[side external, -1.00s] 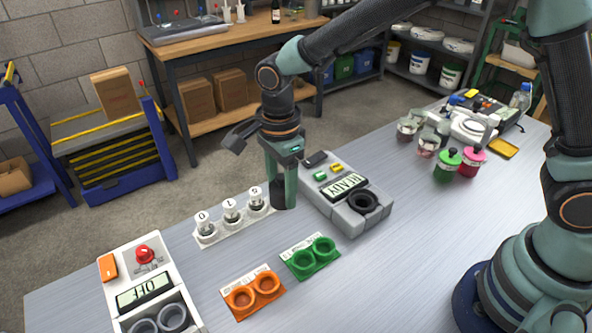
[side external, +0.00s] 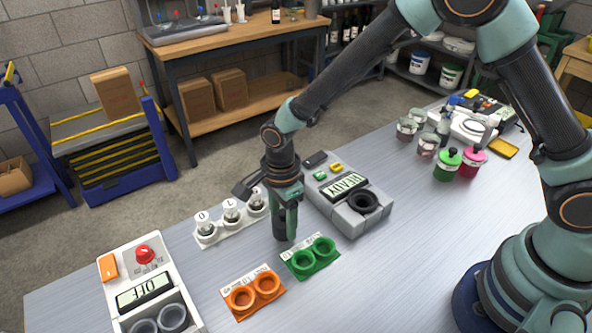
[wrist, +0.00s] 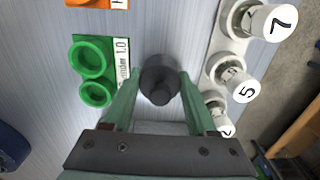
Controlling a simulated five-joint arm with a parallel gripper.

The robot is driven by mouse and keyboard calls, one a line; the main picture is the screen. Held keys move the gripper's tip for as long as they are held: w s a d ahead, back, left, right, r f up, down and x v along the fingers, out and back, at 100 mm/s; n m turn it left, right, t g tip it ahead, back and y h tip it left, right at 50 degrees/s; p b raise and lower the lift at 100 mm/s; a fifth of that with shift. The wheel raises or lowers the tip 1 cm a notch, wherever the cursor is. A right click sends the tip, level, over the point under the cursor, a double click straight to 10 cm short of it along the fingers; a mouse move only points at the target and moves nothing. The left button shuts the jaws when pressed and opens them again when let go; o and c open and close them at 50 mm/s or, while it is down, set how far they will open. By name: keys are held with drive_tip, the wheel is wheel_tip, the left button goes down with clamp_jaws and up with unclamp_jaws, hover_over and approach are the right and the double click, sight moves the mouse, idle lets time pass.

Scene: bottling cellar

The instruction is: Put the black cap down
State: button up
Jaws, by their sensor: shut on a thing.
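My gripper (side external: 286,232) is shut on the black cap (wrist: 160,72), with a finger on each side of it in the wrist view. In the side view the dark cap (side external: 279,226) shows low between the fingers, just above or on the table; I cannot tell whether it touches. It is beside the green two-ring holder (side external: 311,257), between that holder and the white rack of numbered vials (side external: 207,231). The green holder also shows left of the cap in the wrist view (wrist: 94,72).
An orange two-ring holder (side external: 252,291) lies nearer the front. The grey READY device (side external: 345,220) stands just right of my gripper, and a white OFF device (side external: 150,285) stands at the front left. Green (side external: 447,165) and pink (side external: 471,163) jars stand farther right. The right middle tabletop is clear.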

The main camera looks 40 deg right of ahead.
drive_tip(key=shift+f, duration=0.1)
drive_tip(key=o, duration=1.3)
